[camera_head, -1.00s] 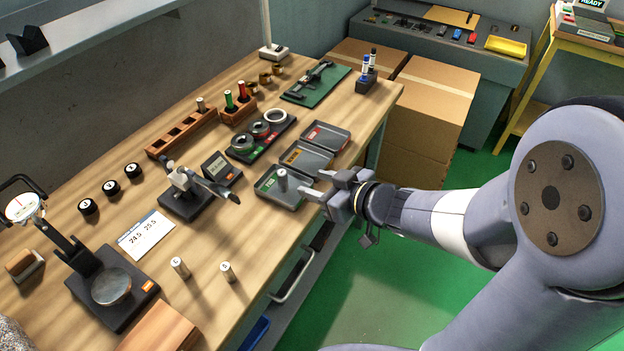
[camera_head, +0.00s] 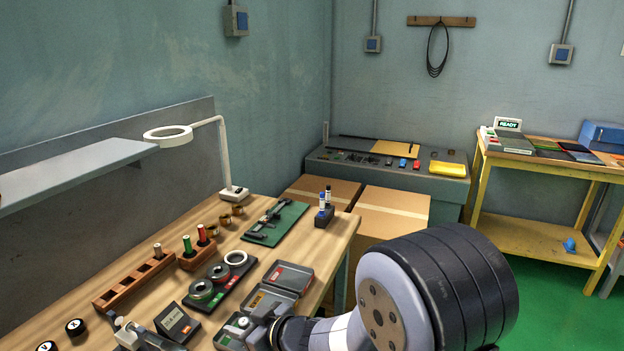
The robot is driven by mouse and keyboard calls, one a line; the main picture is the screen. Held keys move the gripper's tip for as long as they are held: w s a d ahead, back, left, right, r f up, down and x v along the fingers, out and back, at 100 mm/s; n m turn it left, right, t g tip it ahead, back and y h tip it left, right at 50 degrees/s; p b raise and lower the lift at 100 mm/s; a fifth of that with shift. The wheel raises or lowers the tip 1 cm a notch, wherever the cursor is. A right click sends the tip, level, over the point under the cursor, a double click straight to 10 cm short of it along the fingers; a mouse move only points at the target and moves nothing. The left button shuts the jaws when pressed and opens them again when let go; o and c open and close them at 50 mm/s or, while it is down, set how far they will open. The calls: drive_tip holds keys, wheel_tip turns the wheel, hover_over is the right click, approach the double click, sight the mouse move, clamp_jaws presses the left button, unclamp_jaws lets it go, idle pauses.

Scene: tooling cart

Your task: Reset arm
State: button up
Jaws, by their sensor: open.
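My arm comes in from the lower right, and its wrist sits at the bottom edge, over the right side of the bench. My gripper (camera_head: 258,338) is small and partly cut off there, beside the tray with the green label (camera_head: 232,330). It is open, and I see nothing held in it. A small pale cylinder (camera_head: 243,322) stands in that tray, just left of the gripper. The tray with the orange label (camera_head: 270,302) and the tray with the red label (camera_head: 290,277) lie just behind.
The wooden bench (camera_head: 130,265) holds a peg rack (camera_head: 133,283), a tape-roll holder (camera_head: 218,284), a green mat with a caliper (camera_head: 276,222) and a marker holder (camera_head: 325,212). Cardboard boxes (camera_head: 393,212) stand behind it. A yellow table (camera_head: 535,225) is at right, with open green floor in front.

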sight(243, 321)
drive_tip(key=shift+r+p, duration=0.65)
drive_tip(key=shift+r, duration=0.95)
drive_tip(key=shift+f, duration=0.1)
